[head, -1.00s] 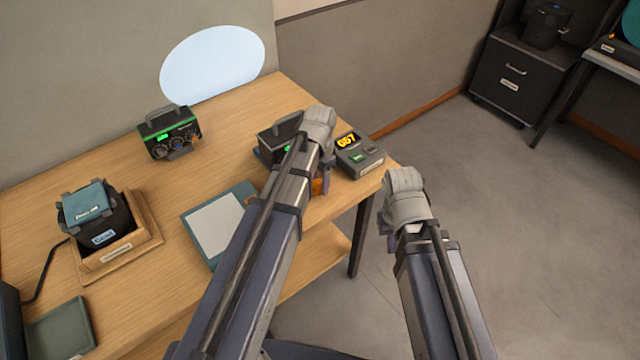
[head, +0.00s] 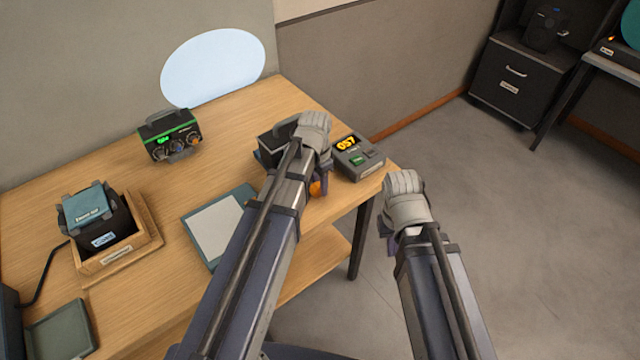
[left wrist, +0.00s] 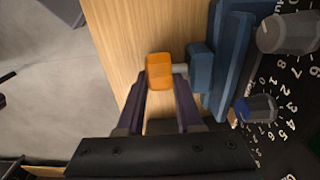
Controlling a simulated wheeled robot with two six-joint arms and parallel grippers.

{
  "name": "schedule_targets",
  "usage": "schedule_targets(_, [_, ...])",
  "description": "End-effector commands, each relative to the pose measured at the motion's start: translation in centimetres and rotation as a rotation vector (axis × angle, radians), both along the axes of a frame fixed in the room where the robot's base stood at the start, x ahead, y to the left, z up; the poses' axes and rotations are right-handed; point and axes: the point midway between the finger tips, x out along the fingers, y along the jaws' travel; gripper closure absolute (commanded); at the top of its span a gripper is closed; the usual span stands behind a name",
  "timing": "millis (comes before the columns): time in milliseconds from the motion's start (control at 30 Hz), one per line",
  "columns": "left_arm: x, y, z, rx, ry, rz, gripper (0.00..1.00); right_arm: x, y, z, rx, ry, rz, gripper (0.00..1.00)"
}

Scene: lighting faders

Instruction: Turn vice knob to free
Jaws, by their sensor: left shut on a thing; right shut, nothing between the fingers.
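The orange vice knob (left wrist: 160,72) sits on a short pale shaft from a blue vice (left wrist: 200,68), seen in the left wrist view. My left gripper (left wrist: 160,84) is shut on the knob, one dark finger on each side. In the head view, the knob (head: 316,188) shows as a small orange patch beside my left gripper (head: 322,182) at the table's right edge; my arm hides most of the vice there. My right gripper (head: 386,232) is shut and empty, out over the floor to the right of the table.
A black device (head: 272,148) stands partly behind my left arm; the left wrist view shows dials beside the vice. A grey box with a yellow display (head: 362,160) is right of it.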

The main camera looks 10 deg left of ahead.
Motion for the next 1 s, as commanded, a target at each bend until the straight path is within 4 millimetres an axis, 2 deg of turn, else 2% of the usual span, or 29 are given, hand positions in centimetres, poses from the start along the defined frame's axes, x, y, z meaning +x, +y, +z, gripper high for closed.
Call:
schedule_targets(267, [-0.9, 0.3, -0.2, -0.125, -0.159, 0.002, 1.0, 0.0, 0.0, -0.9, 0.0, 0.0, 0.0, 1.0])
schedule_targets(600, [-1.1, 0.6, -0.4, -0.293, -0.372, 0.002, 1.0, 0.0, 0.0, -3.4, 0.0, 0.0, 0.0, 1.0])
schedule_targets(1000, [-1.2, 0.7, -0.2, -0.41, -0.521, -0.002, 1.0, 0.0, 0.0, -5.7, 0.0, 0.0, 0.0, 1.0])
